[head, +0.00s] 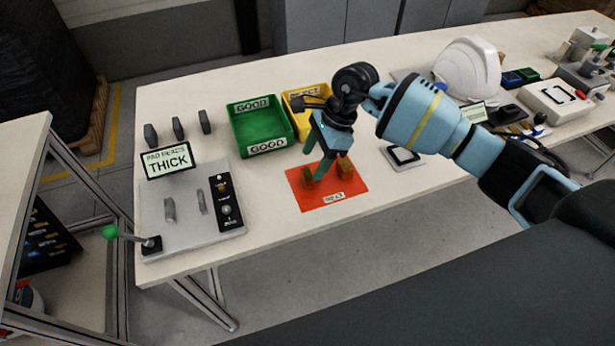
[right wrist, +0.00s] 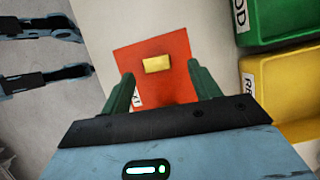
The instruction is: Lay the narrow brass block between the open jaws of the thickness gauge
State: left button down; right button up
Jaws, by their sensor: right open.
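Two brass blocks stand on a red mat (head: 325,197) in the head view: one at the left (head: 307,176), one at the right (head: 345,167). I cannot tell which is narrower. My right gripper (head: 316,163) is above the mat, green fingers pointing down, open. In the right wrist view its spread fingers (right wrist: 162,92) hold nothing, and one brass block (right wrist: 157,64) lies ahead of them; the other is hidden. The thickness gauge (head: 188,232) is at the table's left end. Its two grey jaws (head: 170,210) stand apart with an empty gap. My left gripper is not visible.
The gauge's sign (head: 168,161) reads THICK; a green-knobbed lever (head: 125,235) is at its front. A green bin (head: 262,128) and a yellow bin (head: 300,93) stand behind the mat. Several dark pads (head: 178,128) stand behind the gauge. The table between gauge and mat is clear.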

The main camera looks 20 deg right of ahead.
aim_at(307, 173)
jog(key=shift+s+p+x, duration=0.1)
jog(key=shift+p+x, duration=0.05)
jog(key=shift+x, duration=1.15)
jog(key=shift+s+p+x, duration=0.15)
jog(key=shift+x, duration=1.15)
jog(key=c, duration=1.2)
